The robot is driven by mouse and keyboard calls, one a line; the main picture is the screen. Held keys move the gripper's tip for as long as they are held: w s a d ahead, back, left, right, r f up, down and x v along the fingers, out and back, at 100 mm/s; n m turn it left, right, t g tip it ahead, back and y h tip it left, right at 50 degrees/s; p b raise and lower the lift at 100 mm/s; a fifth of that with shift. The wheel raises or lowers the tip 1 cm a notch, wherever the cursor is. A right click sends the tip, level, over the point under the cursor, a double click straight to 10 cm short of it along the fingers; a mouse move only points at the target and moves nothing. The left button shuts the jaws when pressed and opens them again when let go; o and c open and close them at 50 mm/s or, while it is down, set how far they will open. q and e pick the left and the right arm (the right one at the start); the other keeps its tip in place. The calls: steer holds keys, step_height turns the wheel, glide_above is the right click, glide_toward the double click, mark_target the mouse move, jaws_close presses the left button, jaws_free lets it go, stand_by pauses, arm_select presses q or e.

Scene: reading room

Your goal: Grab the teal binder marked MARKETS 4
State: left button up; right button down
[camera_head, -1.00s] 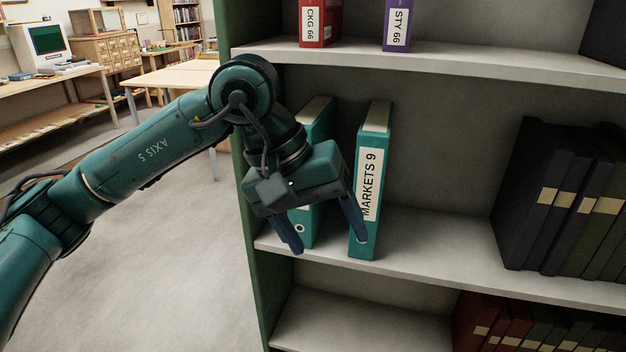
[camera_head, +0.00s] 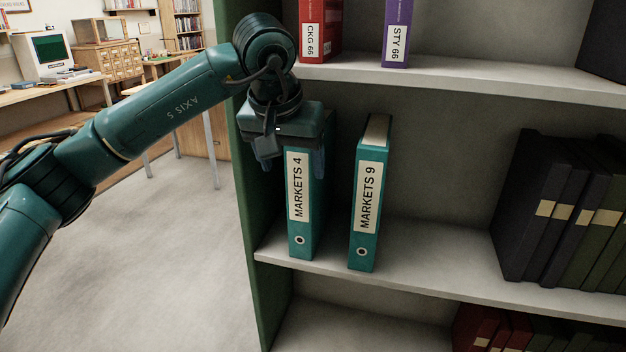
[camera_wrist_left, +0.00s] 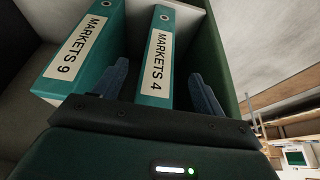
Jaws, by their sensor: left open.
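The teal binder marked MARKETS 4 (camera_head: 299,225) stands upright on the middle shelf, near the green side panel. It also shows in the left wrist view (camera_wrist_left: 160,50). My left gripper (camera_head: 292,168) is at the upper part of this binder, its body covering the top. In the left wrist view the open gripper (camera_wrist_left: 159,70) has one blue finger on each side of the binder, with a visible gap on both sides. A similar teal binder marked MARKETS 9 (camera_head: 365,215) stands to the right, apart from it. My right gripper is not in view.
The shelf above holds a red binder (camera_head: 319,30) and a purple binder (camera_head: 396,30). Dark books (camera_head: 545,210) stand at the right of the middle shelf. The green side panel (camera_head: 262,255) is close on the left. Bare shelf lies right of MARKETS 9.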

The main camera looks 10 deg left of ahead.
mark_target(297, 151)
arm_select(q)
steer(key=w, duration=0.3)
steer(key=shift+w+d+f+p, duration=0.1)
steer(key=shift+w+f+p, duration=0.2)
steer(key=shift+p, duration=0.05)
steer(key=shift+f, duration=0.3)
steer(key=shift+c, duration=0.2)
jaws_close()
steer(key=shift+w+r, duration=0.1)
steer(key=shift+r, duration=0.05)
